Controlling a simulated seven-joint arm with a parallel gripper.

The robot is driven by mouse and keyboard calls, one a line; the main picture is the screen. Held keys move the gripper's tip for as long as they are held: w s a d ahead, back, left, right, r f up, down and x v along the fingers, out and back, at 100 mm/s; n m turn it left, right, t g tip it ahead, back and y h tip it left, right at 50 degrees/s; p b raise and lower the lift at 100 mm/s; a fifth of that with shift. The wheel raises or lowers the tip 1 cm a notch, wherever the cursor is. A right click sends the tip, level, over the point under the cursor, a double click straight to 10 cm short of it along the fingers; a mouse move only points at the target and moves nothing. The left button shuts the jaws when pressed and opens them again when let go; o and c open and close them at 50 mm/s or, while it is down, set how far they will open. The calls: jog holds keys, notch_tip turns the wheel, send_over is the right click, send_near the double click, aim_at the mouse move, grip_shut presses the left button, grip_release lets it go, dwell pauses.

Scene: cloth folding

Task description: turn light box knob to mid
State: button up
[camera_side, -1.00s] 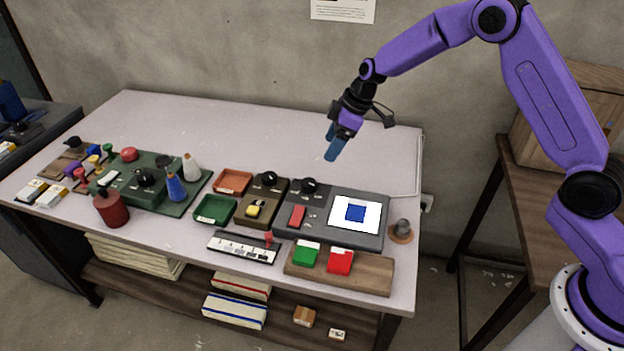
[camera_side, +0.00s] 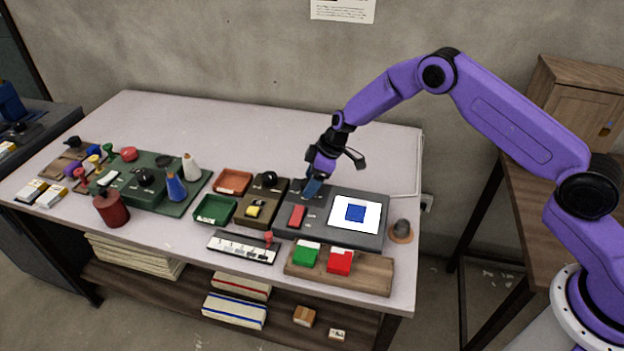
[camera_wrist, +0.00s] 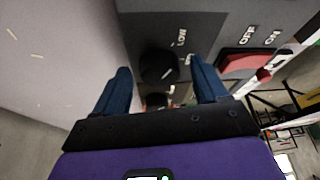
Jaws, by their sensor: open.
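The light box (camera_side: 352,238) is a dark grey box with a lit white panel holding a blue square, and a red switch (camera_side: 297,216) on its left part. In the wrist view the red switch (camera_wrist: 243,63) sits beside OFF and ON labels. The light box's round black knob (camera_wrist: 158,67) shows in the wrist view, with a LOW label near it; my gripper hides it in the side view. My gripper (camera_side: 312,189) is over the knob with blue fingers apart. In the wrist view the fingers (camera_wrist: 161,72) are on either side of the knob; contact cannot be told.
A brown box with a black knob (camera_side: 269,179) and yellow switch stands left of the light box. Green (camera_side: 214,210) and orange (camera_side: 232,181) trays lie farther left. A wooden board (camera_side: 370,275) with green and red blocks is in front. The table's back is clear.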

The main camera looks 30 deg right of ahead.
jog(key=c, duration=1.1)
jog(key=shift+m, duration=0.3)
jog(key=m+h, duration=0.1)
jog(key=m, duration=0.1)
jog(key=m+t, duration=0.1)
jog(key=m, duration=0.2)
jog(key=shift+s+a+h, duration=0.2)
jog(key=shift+h, duration=0.2)
jog(key=shift+a+m+t+h, duration=0.15)
jog(key=shift+m+h, duration=0.35)
jog(key=shift+m, duration=0.9)
jog(key=shift+a+m+t+h, duration=0.1)
jog(key=shift+m+t+h, duration=0.3)
jog(key=shift+m, duration=1)
jog(key=shift+m+h, duration=0.3)
jog(key=shift+m, duration=0.1)
jog(key=o, duration=1.1)
